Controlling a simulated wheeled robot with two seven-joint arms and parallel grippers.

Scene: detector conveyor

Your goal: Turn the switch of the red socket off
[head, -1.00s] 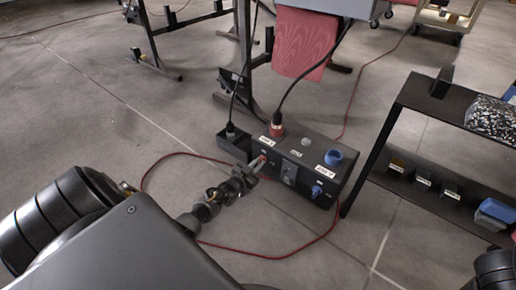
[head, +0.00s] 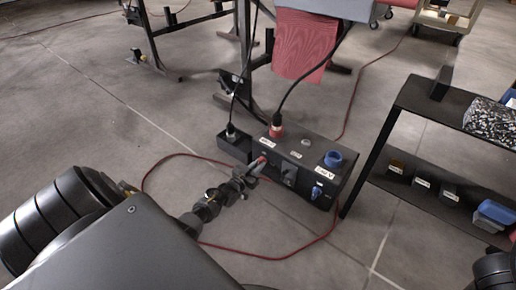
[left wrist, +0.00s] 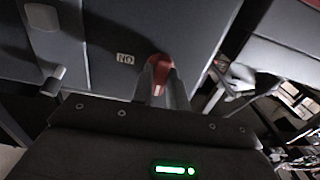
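The dark socket box (head: 313,158) stands on the floor, with a red socket (head: 276,131) and plug on top at its left end and a blue socket (head: 333,158) at its right. The red switch (left wrist: 161,66) is on the front face below the red socket. It shows between the fingertips in the left wrist view, beside an upside-down "ON" label (left wrist: 125,58). My left gripper (head: 254,170) is at the box front, its fingers (left wrist: 161,80) closed around the red switch and partly hiding it. My right gripper is out of view.
A blue switch (head: 316,192) is on the box's front right. A black shelf (head: 421,101) with several small items stands to the right. A red cable (head: 262,257) loops on the floor around the box, and black cables rise behind it.

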